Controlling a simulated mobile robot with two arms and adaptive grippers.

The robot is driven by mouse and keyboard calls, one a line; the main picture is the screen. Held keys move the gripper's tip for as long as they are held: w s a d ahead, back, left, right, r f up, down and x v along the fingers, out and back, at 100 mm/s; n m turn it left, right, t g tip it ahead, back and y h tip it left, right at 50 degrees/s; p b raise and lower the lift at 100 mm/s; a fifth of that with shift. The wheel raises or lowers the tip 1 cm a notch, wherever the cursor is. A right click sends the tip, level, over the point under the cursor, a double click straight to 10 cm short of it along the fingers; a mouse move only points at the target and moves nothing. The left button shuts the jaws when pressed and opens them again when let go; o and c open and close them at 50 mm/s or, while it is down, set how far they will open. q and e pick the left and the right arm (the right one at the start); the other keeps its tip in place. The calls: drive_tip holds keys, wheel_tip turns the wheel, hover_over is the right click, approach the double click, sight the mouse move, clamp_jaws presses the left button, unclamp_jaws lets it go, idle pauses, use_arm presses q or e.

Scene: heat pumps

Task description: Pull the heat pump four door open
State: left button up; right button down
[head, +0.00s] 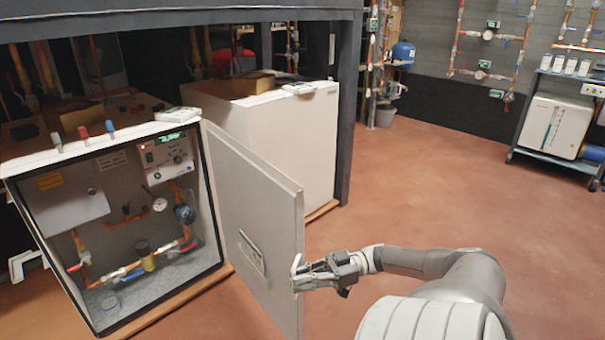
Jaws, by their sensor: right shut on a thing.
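The heat pump (140,235) at the left is a white cabinet whose front is open, with pipes, valves, a gauge and a control box showing inside. Its door (270,205) is hinged on the cabinet's right side and stands swung well out. A recessed plate (252,255) shows on the door's inner face. My right gripper (300,274) is at the door's free edge, shut on the door there; the fingers partly hide the edge. I cannot see the door's outer face or its handle. My left gripper is not in view.
A second white cabinet (290,135) stands closed behind the door. A dark post (348,110) rises beside it. A cart (560,125) with a white unit stands at the far right. The reddish floor (430,180) between is clear. A bucket (385,115) stands at the back.

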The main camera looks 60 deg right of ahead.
drive_tip(key=c, duration=1.8)
unclamp_jaws()
drive_tip(key=shift+w+d, duration=0.15)
drive_tip(key=shift+w, duration=0.05)
drive_tip(key=v, duration=0.7)
drive_tip(key=shift+s+d, duration=0.15)
drive_tip(key=shift+s, duration=0.05)
